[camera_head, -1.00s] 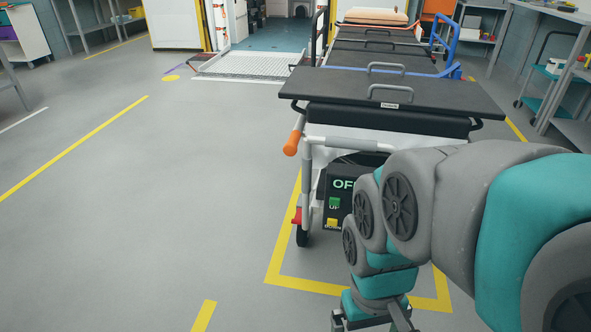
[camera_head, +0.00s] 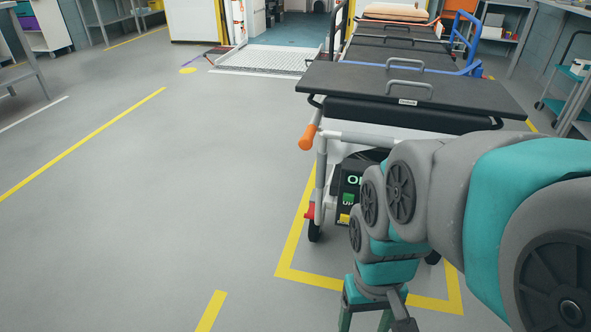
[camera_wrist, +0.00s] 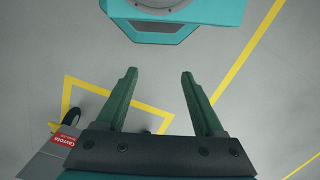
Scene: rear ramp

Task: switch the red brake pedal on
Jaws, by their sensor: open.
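The red brake pedal (camera_head: 309,210) is a small red piece low on the left front of the stretcher trolley (camera_head: 420,88), just above a black wheel (camera_head: 314,232). Too small in view to tell its position. My gripper (camera_head: 365,322) hangs pointing down in the head view, nearer the camera and to the right of the pedal, clear of it. In the wrist view my gripper (camera_wrist: 158,75) shows two green fingers spread apart, with nothing between them but floor.
A control box (camera_head: 350,187) with green and yellow buttons is partly hidden behind my arm. An orange handle (camera_head: 307,137) sticks out at the trolley's left. Yellow floor lines (camera_head: 283,255) frame the trolley. Open floor lies to the left; a ramp (camera_head: 265,60) is behind.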

